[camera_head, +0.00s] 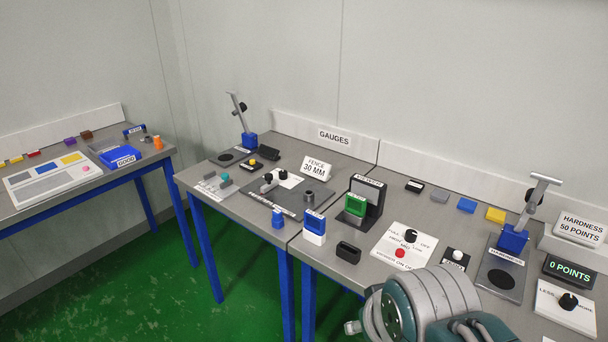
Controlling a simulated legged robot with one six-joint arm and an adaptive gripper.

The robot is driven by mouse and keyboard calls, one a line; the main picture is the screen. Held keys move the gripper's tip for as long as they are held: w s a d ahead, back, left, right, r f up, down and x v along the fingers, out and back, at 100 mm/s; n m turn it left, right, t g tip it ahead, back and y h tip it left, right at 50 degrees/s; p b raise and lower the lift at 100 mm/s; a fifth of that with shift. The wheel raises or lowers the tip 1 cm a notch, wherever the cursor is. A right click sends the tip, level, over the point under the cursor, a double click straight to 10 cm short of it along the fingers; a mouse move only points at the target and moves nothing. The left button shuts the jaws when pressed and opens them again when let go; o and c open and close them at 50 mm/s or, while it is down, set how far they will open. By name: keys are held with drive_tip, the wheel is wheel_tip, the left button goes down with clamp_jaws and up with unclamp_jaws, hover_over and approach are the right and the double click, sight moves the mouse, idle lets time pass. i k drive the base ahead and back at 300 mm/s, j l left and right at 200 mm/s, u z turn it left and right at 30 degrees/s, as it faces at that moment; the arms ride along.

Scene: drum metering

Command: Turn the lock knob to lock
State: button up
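Several black knobs are in view, and I cannot read which is labelled as the lock knob. Two small black knobs, a left one (268,177) and a right one (283,174), sit by a white label plate on the dark fence plate (318,197), in front of the "FENCE 30 MM" sign (316,169). Another black knob (410,236) stands on the white panel (393,252) with a red button, and one (568,301) on the white panel at the far right. My arm enters at the bottom centre; its fingers do not show.
Two blue-legged grey tables meet at the middle; a third is at left. The hardness stand (513,239) and the "0 POINTS" display (570,271) are at right. A green block (356,205) sits in a black holder. A blue-white block (314,228) stands near the front edge.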

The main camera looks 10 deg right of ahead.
sight(282, 174)
drive_tip(key=j+z, duration=0.1)
drive_tip(key=z, duration=0.25)
drive_tip(key=i+j+z, duration=0.15)
drive_tip(key=z, duration=0.25)
drive_tip(key=j+z, duration=0.15)
drive_tip(key=z, duration=0.2)
drive_tip(key=i+j, duration=0.1)
drive_tip(key=j, duration=0.35)
drive_tip(key=i+j, duration=0.15)
drive_tip(key=j, duration=0.35)
drive_tip(key=i+j, duration=0.1)
drive_tip(key=j, duration=0.35)
drive_tip(key=i+j, duration=0.1)
drive_tip(key=j, duration=0.4)
drive_tip(key=i+j, duration=0.15)
drive_tip(key=j, duration=0.3)
drive_tip(key=i+j, duration=0.1)
drive_tip(key=j, duration=0.4)
drive_tip(key=i+j, duration=0.1)
drive_tip(key=j, duration=0.35)
